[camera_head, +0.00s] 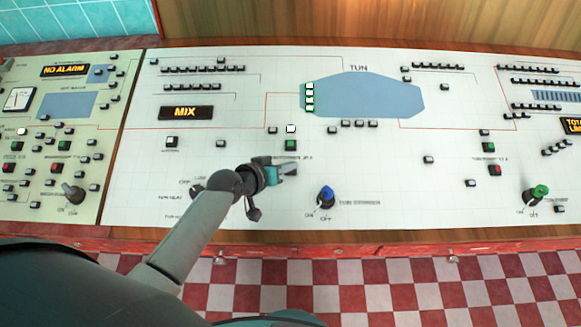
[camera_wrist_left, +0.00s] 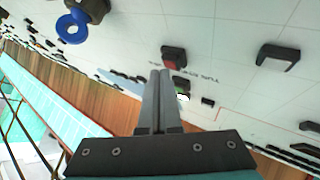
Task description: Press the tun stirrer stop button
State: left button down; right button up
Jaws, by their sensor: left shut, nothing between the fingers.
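A red button in a black housing (camera_wrist_left: 173,57) shows in the left wrist view, just beyond my fingertips, beside a label that seems to read "TUN STIRRER". A green button (camera_wrist_left: 182,88) sits close by, partly behind the fingers. In the head view the green button (camera_head: 291,145) is on the white panel, and my gripper hides the red one. My left gripper (camera_head: 291,168) is shut and empty over the panel just below the green button. Its closed fingers (camera_wrist_left: 161,74) point at the panel near the red button. I cannot tell whether they touch it. My right gripper is not in view.
A blue knob (camera_head: 326,195) stands right of my gripper, and a green knob (camera_head: 539,192) at the far right. A lit white button (camera_head: 291,129) is above the green button. The panel (camera_head: 390,190) has open space right of the blue knob.

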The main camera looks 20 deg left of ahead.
pick_arm(q)
jog(key=shift+w+f, duration=0.1)
jog(key=shift+f, duration=0.3)
dwell(0.6)
dwell(0.3)
jog(key=shift+s+r+p, duration=0.2)
jog(key=shift+r+p, duration=0.5)
jog(key=shift+r, duration=0.05)
jog(key=r+p, duration=0.3)
jog(key=s+r+p, duration=0.1)
jog(key=r+p, duration=0.1)
jog(key=shift+d, duration=0.15)
dwell(0.5)
